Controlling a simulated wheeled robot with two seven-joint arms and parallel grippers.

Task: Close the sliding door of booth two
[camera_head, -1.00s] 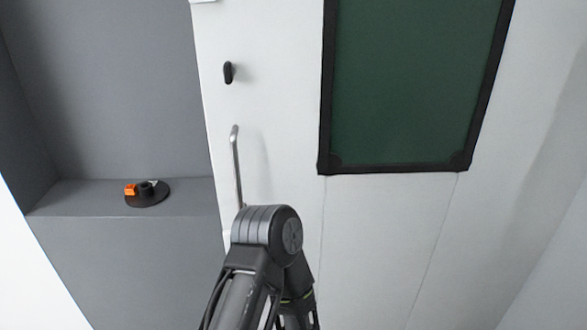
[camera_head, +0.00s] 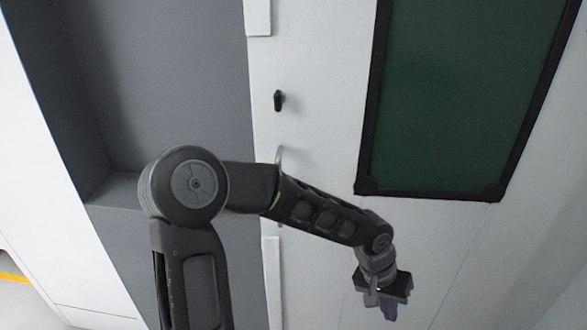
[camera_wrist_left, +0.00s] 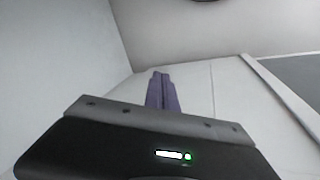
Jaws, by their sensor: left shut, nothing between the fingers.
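The sliding door (camera_head: 318,135) is a white panel with a dark green window (camera_head: 450,95) in a black frame. A small black latch (camera_head: 279,100) sits near its left edge. Below the latch is a metal bar handle (camera_head: 280,156), partly hidden behind my left arm. The grey recess of the booth (camera_head: 170,80) stands open to the left of the door. My left gripper (camera_head: 388,306) is low and right of the handle, in front of the door's lower part. In the left wrist view its purple fingers (camera_wrist_left: 161,92) are together and empty. My right gripper does not show.
A grey ledge (camera_head: 115,190) crosses the recess, partly covered by my left arm. A white wall (camera_head: 50,170) borders the recess on the left. Yellow floor marking (camera_head: 12,277) shows at the lower left.

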